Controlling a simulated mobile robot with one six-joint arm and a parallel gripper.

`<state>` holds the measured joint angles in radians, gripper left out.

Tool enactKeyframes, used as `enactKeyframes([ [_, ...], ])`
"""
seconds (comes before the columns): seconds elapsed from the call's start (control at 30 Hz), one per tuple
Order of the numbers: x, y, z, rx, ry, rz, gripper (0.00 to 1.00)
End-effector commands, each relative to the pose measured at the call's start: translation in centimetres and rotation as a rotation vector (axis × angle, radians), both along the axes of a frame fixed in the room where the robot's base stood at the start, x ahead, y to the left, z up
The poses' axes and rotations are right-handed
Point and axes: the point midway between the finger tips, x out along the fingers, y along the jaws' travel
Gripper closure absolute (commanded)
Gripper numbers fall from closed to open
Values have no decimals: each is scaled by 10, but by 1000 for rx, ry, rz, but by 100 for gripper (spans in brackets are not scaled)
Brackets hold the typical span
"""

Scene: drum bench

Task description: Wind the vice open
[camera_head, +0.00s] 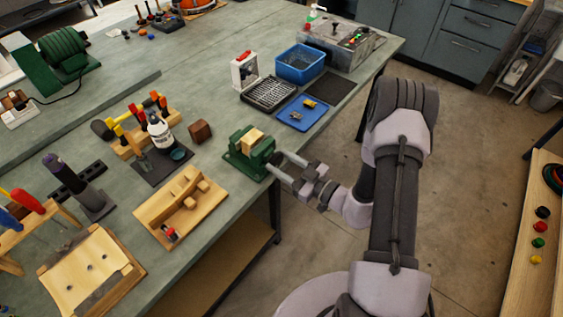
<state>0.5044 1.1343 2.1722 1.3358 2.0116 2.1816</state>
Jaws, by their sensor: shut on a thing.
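The green vice (249,154) stands on the bench near its front edge, with a pale wooden block (252,138) between its jaws. My gripper (282,164) is at the right side of the vice, at its dark handle end (275,158). The fingers point left and are shut on the handle end, which they partly hide. The exact grip and the turn of the handle are too small to make out.
A blue tray with small parts (285,117) and a black grate (262,94) lie behind the vice. A brown block (200,132) stands to its left, and a wooden tray (153,214) lies in front. Open floor (458,200) is right of the bench.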

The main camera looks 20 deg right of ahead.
Motion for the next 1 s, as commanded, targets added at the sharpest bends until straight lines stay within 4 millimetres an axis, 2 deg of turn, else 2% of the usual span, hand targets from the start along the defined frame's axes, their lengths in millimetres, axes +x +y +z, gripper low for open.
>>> enactKeyframes([
  [0.37, 0, 0, 1, -78, -57, 0, 95],
  [1.0, -1, 1, 0, -546, -397, 1, 95],
])
